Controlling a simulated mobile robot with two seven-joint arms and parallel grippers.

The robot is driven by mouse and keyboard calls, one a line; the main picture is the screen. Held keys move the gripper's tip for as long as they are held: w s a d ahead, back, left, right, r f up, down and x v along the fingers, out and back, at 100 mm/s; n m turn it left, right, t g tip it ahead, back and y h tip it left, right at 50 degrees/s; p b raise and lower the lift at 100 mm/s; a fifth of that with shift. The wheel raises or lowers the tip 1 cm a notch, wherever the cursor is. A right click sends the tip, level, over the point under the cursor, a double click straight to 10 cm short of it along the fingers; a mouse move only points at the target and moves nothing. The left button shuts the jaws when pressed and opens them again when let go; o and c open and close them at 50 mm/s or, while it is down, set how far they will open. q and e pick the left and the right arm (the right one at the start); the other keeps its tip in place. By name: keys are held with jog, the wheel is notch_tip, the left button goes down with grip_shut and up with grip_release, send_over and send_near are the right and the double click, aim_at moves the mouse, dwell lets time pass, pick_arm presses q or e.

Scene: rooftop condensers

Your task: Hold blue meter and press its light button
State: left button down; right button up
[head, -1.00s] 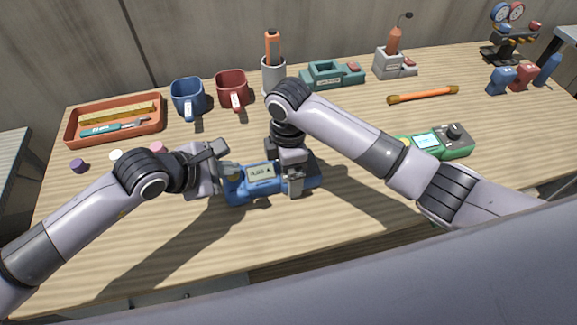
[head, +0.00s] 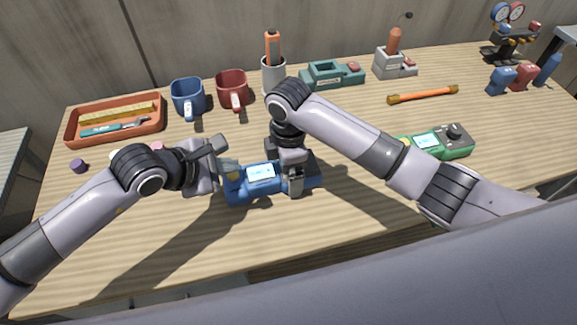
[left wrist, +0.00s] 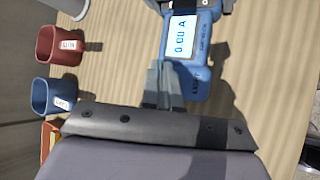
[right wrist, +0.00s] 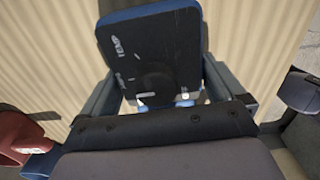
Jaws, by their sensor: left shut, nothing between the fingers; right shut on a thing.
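A green meter (head: 458,150) lies to the right, behind my right arm. A blue mug (head: 186,98), red mug (head: 232,90), orange tray (head: 75,130) and orange-handled tool (head: 425,95) stand or lie further back. The table front is clear.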

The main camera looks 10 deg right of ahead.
pick_arm(q)
jog(key=shift+r, duration=3)
pick_arm(e)
jog(key=o, duration=1)
pick_arm(q)
notch_tip(320, 180, up, 6)
jog(key=p, duration=0.6)
send_over(230, 178)
pick_arm(e)
notch_tip(230, 178, up, 5)
jog(key=shift+r, duration=0.15)
notch_tip(230, 178, up, 3)
jog(key=shift+r+b, duration=0.15)
jog(key=shift+b, duration=0.15)
jog(key=shift+r, duration=0.25)
pick_arm(q)
jog(key=shift+f, duration=0.25)
